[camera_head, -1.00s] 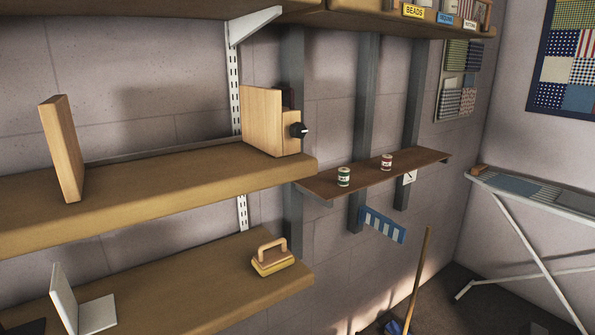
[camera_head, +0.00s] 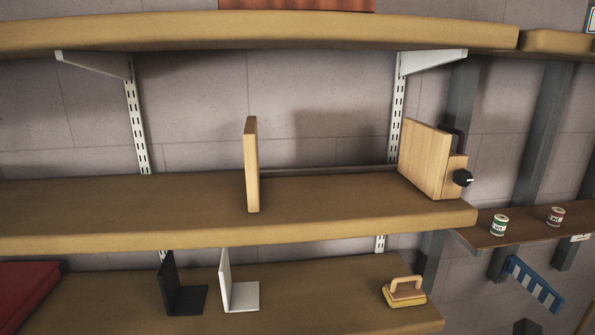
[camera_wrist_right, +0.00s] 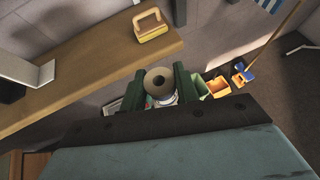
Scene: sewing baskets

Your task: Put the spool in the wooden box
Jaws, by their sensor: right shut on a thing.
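A spool (camera_wrist_right: 160,80), with a tan round end and a dark centre hole, sits between the dark green fingers of my right gripper (camera_wrist_right: 160,88) in the right wrist view. The gripper is shut on it, seen from above, and the spool's lower part is mostly hidden. Neither my arms nor grippers show in the head view. I cannot make out a wooden box with certainty. A brown wooden edge (camera_wrist_right: 32,166) shows at the lower left of the right wrist view, mostly cut off. My left gripper is not in view.
Wall shelves hold an upright wooden board (camera_head: 252,165), a wooden block piece with a black knob (camera_head: 425,160), black (camera_head: 183,290) and white (camera_head: 240,285) bookends, and a yellow-based handled block (camera_head: 405,293). An orange bin (camera_wrist_right: 217,87) is below.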

